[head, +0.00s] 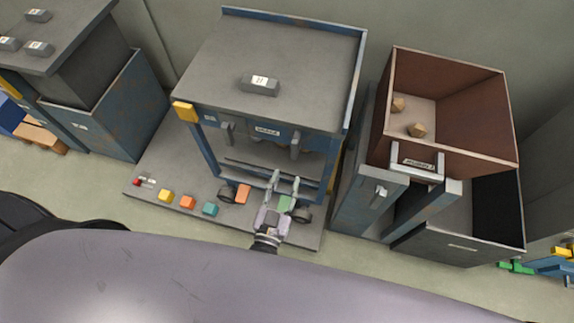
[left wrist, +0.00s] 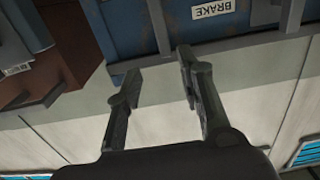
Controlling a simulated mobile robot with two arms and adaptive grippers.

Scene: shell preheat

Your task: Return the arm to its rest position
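My left gripper (head: 286,177) is in front of the blue-and-grey machine (head: 290,55) in the middle of the head view. Its two fingers stand apart with nothing between them. In the left wrist view the open gripper (left wrist: 158,62) points toward a blue panel with a label reading BRAKE (left wrist: 213,9). A grey bar runs below that panel, and I cannot tell whether the fingers touch it. My right gripper shows in neither view.
Coloured buttons, including a yellow one (head: 165,196) and a teal one (head: 210,209), line the base plate (head: 150,165). A brown open bin (head: 463,108) holding small tan pieces (head: 417,130) stands right. A dark-topped blue cabinet (head: 115,110) stands left.

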